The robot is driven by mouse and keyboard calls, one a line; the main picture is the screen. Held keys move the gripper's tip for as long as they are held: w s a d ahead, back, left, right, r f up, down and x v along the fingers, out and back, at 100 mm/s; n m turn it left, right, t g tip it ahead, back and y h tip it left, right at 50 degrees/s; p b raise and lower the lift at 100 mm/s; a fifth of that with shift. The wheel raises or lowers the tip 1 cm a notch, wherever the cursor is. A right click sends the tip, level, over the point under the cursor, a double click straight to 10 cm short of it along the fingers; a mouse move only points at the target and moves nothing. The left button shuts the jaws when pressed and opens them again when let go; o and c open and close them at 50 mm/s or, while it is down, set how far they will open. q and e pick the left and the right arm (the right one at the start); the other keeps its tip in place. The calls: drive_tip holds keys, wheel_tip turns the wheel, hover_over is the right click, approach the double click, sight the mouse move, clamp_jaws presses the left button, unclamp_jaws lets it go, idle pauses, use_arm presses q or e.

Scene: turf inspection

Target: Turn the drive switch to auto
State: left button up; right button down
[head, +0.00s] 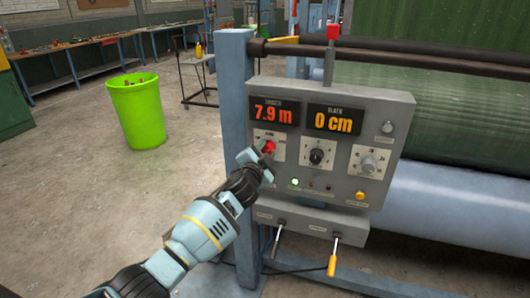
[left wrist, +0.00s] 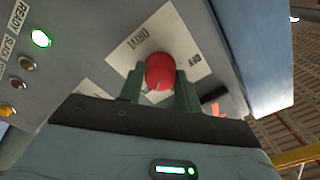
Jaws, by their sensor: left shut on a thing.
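The drive switch, a red round knob (head: 268,147), is at the left of the grey control panel (head: 345,97). My left gripper (head: 262,153) reaches it from the lower left. In the left wrist view the red knob (left wrist: 160,68) sits between the two green fingers (left wrist: 160,88), which are shut on its sides. Its plate reads "DRIVE" and "OFF" in that view. A small pale mark shows low on the knob, but I cannot tell its setting. The rest of the plate's lettering is hidden. My right gripper is not in view.
A black knob (head: 316,156) and a grey knob (head: 367,164) sit to the right on the panel. Displays read 7.9 m and 0 cm. A green lamp (head: 295,182) is lit. A green roll (head: 430,110) lies behind.

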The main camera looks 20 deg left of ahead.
use_arm(q)
drive_tip(key=shift+m, duration=0.6)
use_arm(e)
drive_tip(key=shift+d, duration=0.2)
use_arm(q)
drive_tip(key=o, duration=1)
drive_tip(key=shift+c, duration=0.2)
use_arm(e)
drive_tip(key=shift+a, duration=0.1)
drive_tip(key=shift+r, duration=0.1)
use_arm(q)
drive_tip(key=shift+s+r, duration=0.1)
drive_tip(key=shift+s, duration=0.5)
drive_tip(key=s+p, duration=0.1)
drive_tip(key=s, duration=0.5)
drive_tip(key=shift+s+a, duration=0.15)
drive_tip(key=shift+s, duration=0.15)
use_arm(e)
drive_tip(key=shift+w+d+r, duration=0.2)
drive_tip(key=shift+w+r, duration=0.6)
